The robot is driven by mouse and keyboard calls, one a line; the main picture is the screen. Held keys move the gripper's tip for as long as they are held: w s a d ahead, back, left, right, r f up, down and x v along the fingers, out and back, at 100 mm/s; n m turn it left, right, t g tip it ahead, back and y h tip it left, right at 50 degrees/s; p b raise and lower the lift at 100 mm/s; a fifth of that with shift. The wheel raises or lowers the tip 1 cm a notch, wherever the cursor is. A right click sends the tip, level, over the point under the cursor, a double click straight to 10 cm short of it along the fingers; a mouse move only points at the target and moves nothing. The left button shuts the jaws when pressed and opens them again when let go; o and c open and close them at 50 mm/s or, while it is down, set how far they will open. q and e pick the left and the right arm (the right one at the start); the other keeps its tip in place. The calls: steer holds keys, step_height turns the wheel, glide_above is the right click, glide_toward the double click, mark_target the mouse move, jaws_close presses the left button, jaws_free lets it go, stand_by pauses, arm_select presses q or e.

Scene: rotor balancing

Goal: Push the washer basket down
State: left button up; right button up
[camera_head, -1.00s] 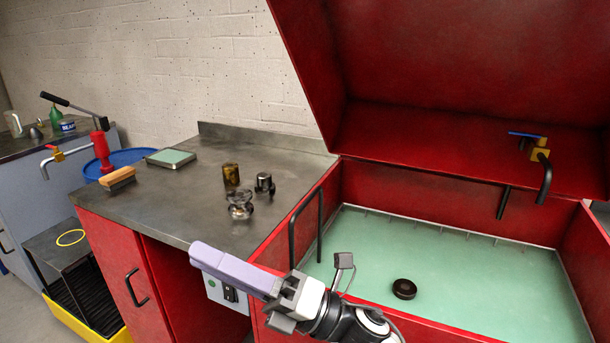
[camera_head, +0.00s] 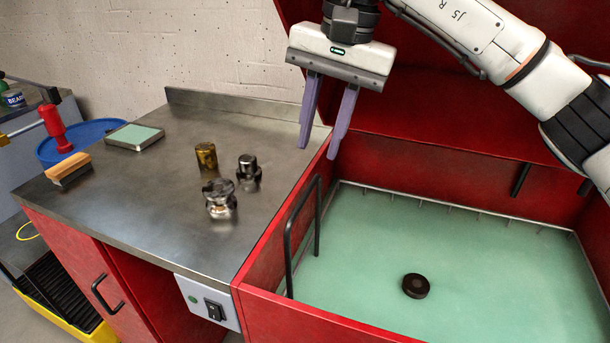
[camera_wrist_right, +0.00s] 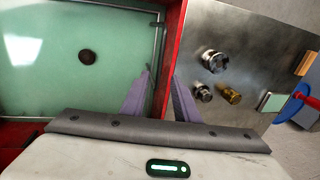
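The red parts washer has an open tank of green liquid (camera_head: 470,270). A black hoop handle (camera_head: 319,215) stands up at the tank's left side, just inside the red wall; I take it to be the basket's handle. A thin metal rim line with small tabs shows along the far tank wall; the rest of the basket is hidden or hard to make out. My right gripper (camera_head: 318,152) hangs above the tank's left wall, fingers down, open and empty, above and apart from the handle. Its fingers also show in the right wrist view (camera_wrist_right: 160,76). My left gripper is out of view.
A round black part (camera_head: 416,286) lies in the tank. The steel worktop (camera_head: 140,200) left of it holds metal parts (camera_head: 221,200), a brass cylinder (camera_head: 206,158), a brush (camera_head: 70,168) and a green-topped tray (camera_head: 134,137). A switch box (camera_head: 208,303) is on the front.

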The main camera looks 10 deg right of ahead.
mark_target(305, 195)
steer(key=f, duration=0.3)
steer(key=a+f, duration=0.1)
steer(key=f, duration=0.2)
steer(key=w+f, duration=0.1)
steer(key=f, duration=0.2)
steer(key=shift+a+f, duration=0.3)
steer(key=shift+a, duration=0.05)
jaws_close()
